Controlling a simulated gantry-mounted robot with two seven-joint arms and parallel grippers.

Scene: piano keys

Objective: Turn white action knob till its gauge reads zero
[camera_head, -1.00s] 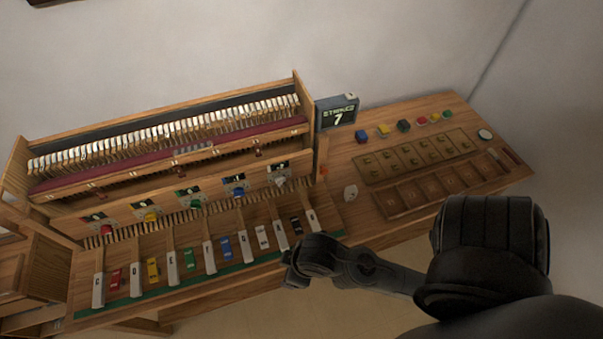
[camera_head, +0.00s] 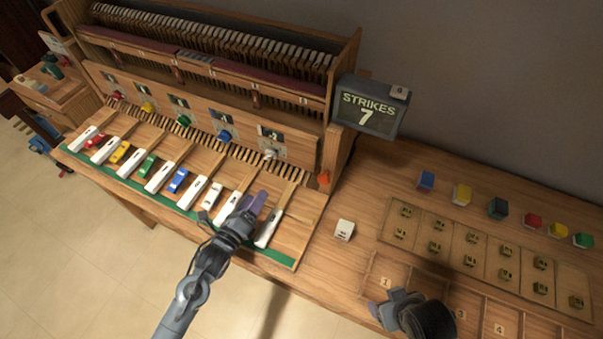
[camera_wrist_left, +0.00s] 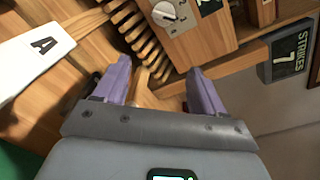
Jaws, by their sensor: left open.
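The white action knob (camera_head: 270,153) sits on the sloped panel at the right end of the row of coloured knobs. Its gauge (camera_head: 270,133) above it seems to read -2. In the left wrist view the white knob (camera_wrist_left: 167,12) shows at the top, on a wooden block, with its dark gauge (camera_wrist_left: 208,5) cut by the frame edge. My left gripper (camera_head: 253,202) is open and empty over the front keys, in front of and below the knob. Its purple fingers (camera_wrist_left: 158,70) are apart, pointing toward the knob's panel.
White keys (camera_head: 230,203) with small coloured cars between them lie under my left gripper. A "STRIKES 7" display (camera_head: 369,105) stands right of the panel. An orange piece (camera_head: 324,178) sits near the panel's right end. A white block (camera_head: 345,230) and coloured blocks lie on the right tabletop.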

